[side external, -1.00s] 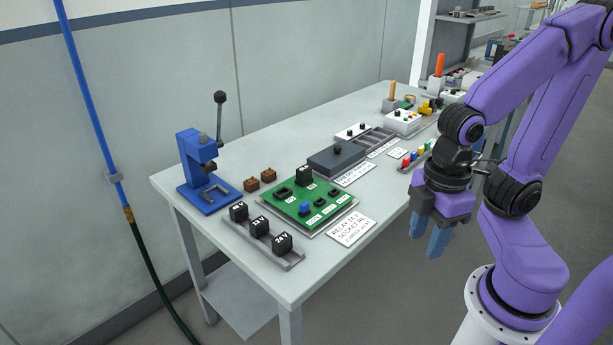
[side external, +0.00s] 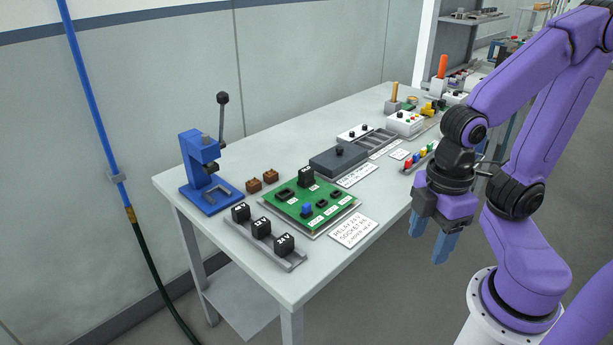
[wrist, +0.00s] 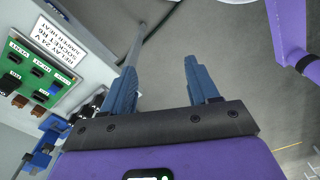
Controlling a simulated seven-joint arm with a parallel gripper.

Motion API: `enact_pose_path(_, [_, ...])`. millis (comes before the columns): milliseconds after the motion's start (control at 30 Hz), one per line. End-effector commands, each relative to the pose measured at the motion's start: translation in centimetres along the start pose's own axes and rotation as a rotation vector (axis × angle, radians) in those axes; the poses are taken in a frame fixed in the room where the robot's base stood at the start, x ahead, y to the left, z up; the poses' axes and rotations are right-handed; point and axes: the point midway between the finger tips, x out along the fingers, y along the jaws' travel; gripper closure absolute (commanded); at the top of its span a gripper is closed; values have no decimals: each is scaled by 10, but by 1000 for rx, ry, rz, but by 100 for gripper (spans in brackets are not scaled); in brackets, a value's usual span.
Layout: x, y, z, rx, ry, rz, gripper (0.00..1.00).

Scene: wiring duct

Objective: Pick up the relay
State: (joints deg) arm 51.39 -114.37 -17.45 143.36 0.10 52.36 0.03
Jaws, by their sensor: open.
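The nearest relay (side external: 284,244) is marked 24 V; the middle relay (side external: 261,227) and the far relay (side external: 240,211) carry markings too small to read surely. Another black relay (side external: 306,176) stands upright on the green circuit board (side external: 330,218). My gripper (side external: 430,238) is open and empty, pointing down beside the bench's right edge, well apart from the relays. In the wrist view its fingers (wrist: 160,66) are spread over bare floor.
A white card (side external: 354,232) reading "RELAY 24 V SOCKET R6" lies beside the board. A blue lever press (side external: 196,165) and two brown blocks (side external: 262,180) stand behind it. A dark grey box (side external: 338,160) and a row of coloured parts lie farther along.

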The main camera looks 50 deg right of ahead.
Motion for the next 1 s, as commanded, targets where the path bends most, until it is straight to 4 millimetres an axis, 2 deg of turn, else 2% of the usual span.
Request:
enact_pose_path(267, [-2, 4, -6, -5, -1, 4, 40])
enact_pose_path(433, [-11, 28, -39, -47, -11, 30, 40])
enact_pose_path(567, [-20, 63, -76, -100, -30, 61, 40])
enact_pose_path(700, [-26, 107, -112, -158, -57, 92, 40])
enact_pose_path(867, [-31, 162, -143, -220, -100, 121, 40])
enact_pose_path(1000, [-32, 214, -162, -271, -144, 140, 40])
